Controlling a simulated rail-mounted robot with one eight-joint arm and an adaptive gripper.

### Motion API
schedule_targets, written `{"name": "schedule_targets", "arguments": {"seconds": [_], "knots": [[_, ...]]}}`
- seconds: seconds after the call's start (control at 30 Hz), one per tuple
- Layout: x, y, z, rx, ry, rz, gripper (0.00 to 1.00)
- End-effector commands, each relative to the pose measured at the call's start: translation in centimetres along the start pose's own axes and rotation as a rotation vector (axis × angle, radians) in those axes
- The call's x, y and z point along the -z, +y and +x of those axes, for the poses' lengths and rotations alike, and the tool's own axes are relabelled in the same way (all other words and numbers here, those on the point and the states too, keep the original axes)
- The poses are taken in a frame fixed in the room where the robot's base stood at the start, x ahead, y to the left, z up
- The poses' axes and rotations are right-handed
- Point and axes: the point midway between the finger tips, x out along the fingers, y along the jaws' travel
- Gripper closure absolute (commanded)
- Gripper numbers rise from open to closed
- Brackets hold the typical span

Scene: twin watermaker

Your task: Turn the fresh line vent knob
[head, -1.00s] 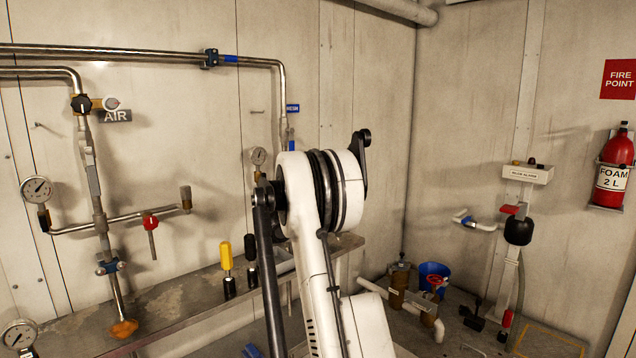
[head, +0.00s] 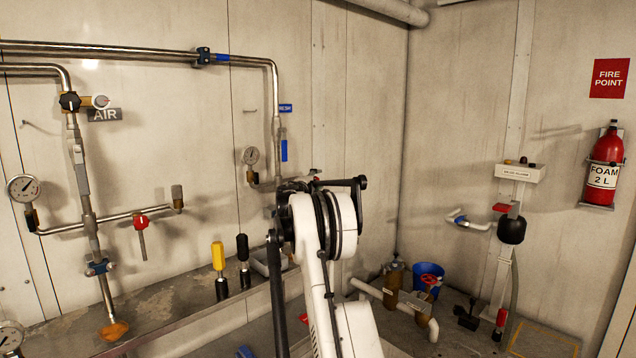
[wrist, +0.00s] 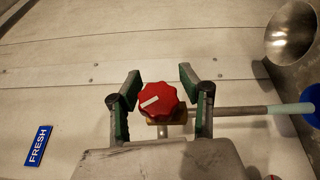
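A red lobed knob (wrist: 159,99) with a white pointer line shows in the wrist view, on a brass body with a pipe running right. The pointer slants, its right end higher. A blue FRESH label (wrist: 39,145) is on the panel at lower left. My gripper (wrist: 160,83) is open, with one green-padded finger left of the knob and one right. Gaps show on both sides, so neither finger appears to touch it. In the head view, my arm hides the gripper; a blue label (head: 285,108) is on the wall above it, its text too small to read surely.
A gauge (head: 250,156) and pipework are close left of my arm. A yellow-handled item (head: 218,258) and a black-handled one (head: 243,248) stand on the ledge below. In the wrist view, a shiny round metal part (wrist: 291,33) sits at upper right.

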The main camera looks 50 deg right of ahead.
Motion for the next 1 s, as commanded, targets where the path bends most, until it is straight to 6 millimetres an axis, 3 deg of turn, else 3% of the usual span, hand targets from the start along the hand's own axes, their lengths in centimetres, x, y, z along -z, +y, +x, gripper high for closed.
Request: {"name": "schedule_targets", "arguments": {"seconds": [0.23,0.53,1.0], "knots": [[-0.02,0.0,0.07,0.0,0.0,0.0,0.61],[-0.03,-0.02,0.06,0.0,0.0,0.0,1.0],[-0.07,-0.26,0.04,-0.003,-0.003,0.0,1.0]]}}
